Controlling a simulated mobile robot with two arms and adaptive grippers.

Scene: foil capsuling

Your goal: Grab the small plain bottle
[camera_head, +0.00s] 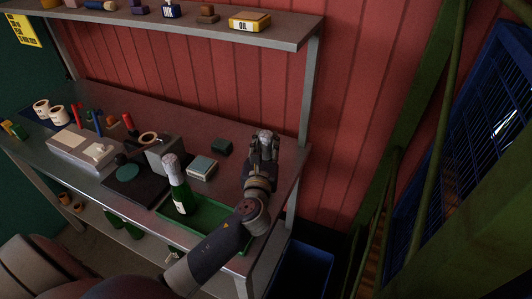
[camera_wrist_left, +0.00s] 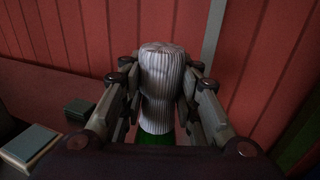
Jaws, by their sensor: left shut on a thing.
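My left gripper (camera_head: 264,148) is over the right end of the workbench. In the left wrist view its fingers (camera_wrist_left: 160,105) are closed around a green bottle with a pale, ribbed top (camera_wrist_left: 160,85). Only a little green shows below the top; the rest of this bottle is hidden, so I cannot tell whether it is plain or clear of the bench. Another green bottle (camera_head: 182,199) with a pale foil top and a white label stands upright at the left end of the green tray (camera_head: 208,212), left of my arm. My right gripper is not in view.
The workbench carries a black pad (camera_head: 135,187), a grey machine (camera_head: 164,158), a pale box (camera_head: 201,168) and a dark green block (camera_head: 222,147). A shelf (camera_head: 290,34) hangs above the back. A blue bin (camera_head: 303,271) stands on the floor at right.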

